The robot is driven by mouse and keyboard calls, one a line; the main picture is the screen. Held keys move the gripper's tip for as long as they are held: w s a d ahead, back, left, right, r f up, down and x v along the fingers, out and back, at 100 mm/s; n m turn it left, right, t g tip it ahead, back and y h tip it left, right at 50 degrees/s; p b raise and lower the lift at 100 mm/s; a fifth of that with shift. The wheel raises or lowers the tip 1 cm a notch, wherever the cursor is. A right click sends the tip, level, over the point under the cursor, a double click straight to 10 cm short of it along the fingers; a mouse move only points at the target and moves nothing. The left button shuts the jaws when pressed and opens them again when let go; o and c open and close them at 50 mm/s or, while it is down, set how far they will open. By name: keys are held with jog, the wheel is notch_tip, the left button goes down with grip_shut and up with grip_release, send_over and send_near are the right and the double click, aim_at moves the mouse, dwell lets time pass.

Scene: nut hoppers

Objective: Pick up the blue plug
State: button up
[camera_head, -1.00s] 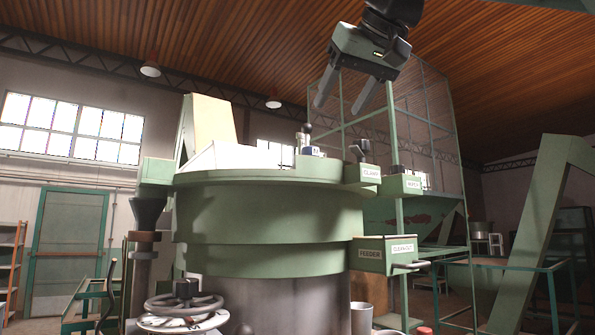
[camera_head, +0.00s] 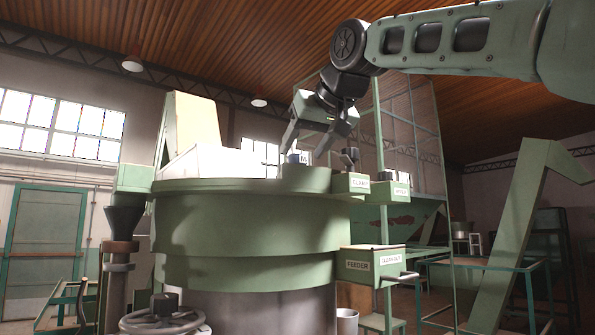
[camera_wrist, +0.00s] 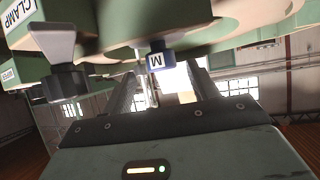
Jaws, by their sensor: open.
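The blue plug (camera_head: 299,158), with a white label marked M, sits at the top rim of the large green hopper (camera_head: 250,235). It also shows upside down in the wrist view (camera_wrist: 157,57), in line with the gap between the fingers. My gripper (camera_head: 304,149) is open and empty, with its fingers pointing down just above the plug, one tip to each side of it in the head view. The fingers also show in the wrist view (camera_wrist: 163,75). I cannot tell whether either finger touches the plug.
A dark knob (camera_head: 350,157) stands right of the plug, above the box labelled CLAMP (camera_head: 352,184). A feeder box (camera_head: 370,263) juts from the hopper's side. A white panel (camera_head: 215,163) rises from the hopper top on the left. A green mesh frame (camera_head: 405,125) stands behind.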

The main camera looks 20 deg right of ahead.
aim_at(295, 159)
jog(key=p+x, duration=0.2)
jog(key=x, duration=0.2)
jog(key=shift+w+a, duration=0.15)
jog(key=shift+a, duration=0.05)
jog(key=shift+w+f, duration=0.3)
jog(key=shift+w, duration=0.1)
jog(key=c, duration=1.2)
